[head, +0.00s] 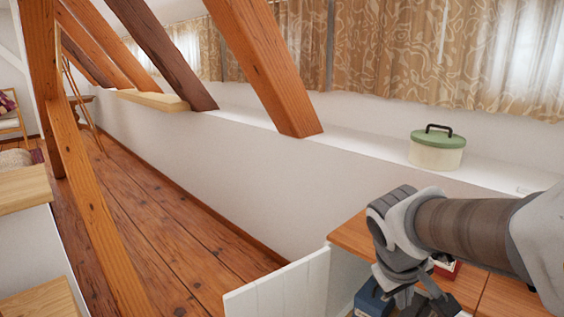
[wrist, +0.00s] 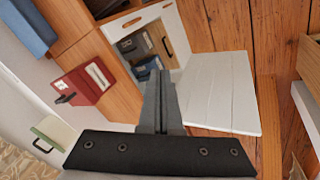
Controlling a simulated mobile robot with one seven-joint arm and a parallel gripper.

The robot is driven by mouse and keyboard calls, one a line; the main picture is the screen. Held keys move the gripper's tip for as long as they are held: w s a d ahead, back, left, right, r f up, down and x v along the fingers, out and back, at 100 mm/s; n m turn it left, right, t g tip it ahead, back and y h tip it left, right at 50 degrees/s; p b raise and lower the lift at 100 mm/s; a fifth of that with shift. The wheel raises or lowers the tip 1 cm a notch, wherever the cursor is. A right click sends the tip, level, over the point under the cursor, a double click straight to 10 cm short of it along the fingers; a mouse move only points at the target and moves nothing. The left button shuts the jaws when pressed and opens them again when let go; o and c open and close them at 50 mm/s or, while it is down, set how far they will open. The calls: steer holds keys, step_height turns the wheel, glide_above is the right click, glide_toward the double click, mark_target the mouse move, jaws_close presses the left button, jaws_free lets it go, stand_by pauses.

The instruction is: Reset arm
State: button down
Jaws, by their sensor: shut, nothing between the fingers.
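My gripper (head: 425,300) is low at the right of the head view, partly cut off by the bottom edge. It hangs in front of a wooden-topped white cabinet (head: 350,238). In the wrist view my gripper (wrist: 157,75) has its two dark fingers together with nothing held between them. My arm reaches in from the right edge of the head view, bent downward at the wrist, and hides part of the cabinet.
A white cabinet door (head: 280,288) stands open beside my gripper; dark items (wrist: 135,45) lie inside. A red box (wrist: 85,86) and a blue object (wrist: 27,24) are nearby. A green-lidded container (head: 437,152) sits on the ledge. Slanted beams (head: 262,65) stand left; floor is clear between.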

steer(key=s+a+r+m+t+y, duration=0.2)
steer(key=s+a+r+m+y, duration=0.15)
steer(key=s+a, duration=0.45)
step_height(320, 180, up, 19)
steer(key=s+d+p, duration=0.1)
steer(key=s+p, duration=0.1)
steer(key=p, duration=1.7)
steer(key=shift+s+d+r, duration=0.15)
steer(key=shift+s+r, duration=0.05)
steer(key=shift+s, duration=0.2)
steer(key=shift+n, duration=0.25)
